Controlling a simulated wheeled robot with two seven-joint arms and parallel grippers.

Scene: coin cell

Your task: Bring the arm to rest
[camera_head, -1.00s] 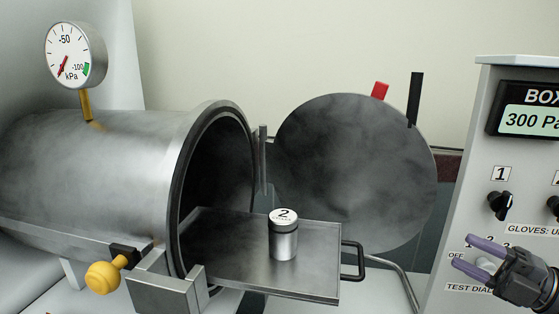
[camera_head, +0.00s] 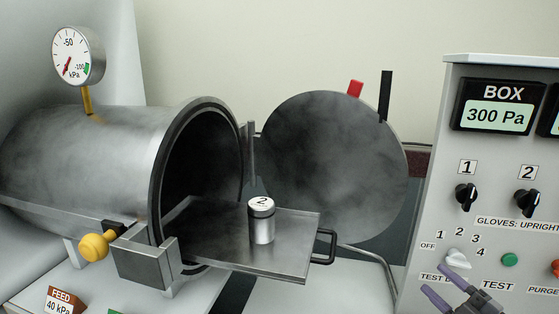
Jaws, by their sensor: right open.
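My right gripper (camera_head: 448,287) shows at the bottom right edge of the head view, with its two purple-tipped fingers apart and nothing between them. It is in front of the lower part of the control panel (camera_head: 428,225), near the white selector knob (camera_head: 457,258). I cannot tell whether it touches the panel. Most of the right arm is out of the picture. My left gripper is not in view.
A steel chamber (camera_head: 90,160) stands open at left, its round door (camera_head: 335,165) swung right. A tray (camera_head: 225,245) sticks out of it, bearing a canister (camera_head: 262,225) marked 2. A yellow-knobbed valve (camera_head: 93,247) and a gauge (camera_head: 76,55) are on the chamber.

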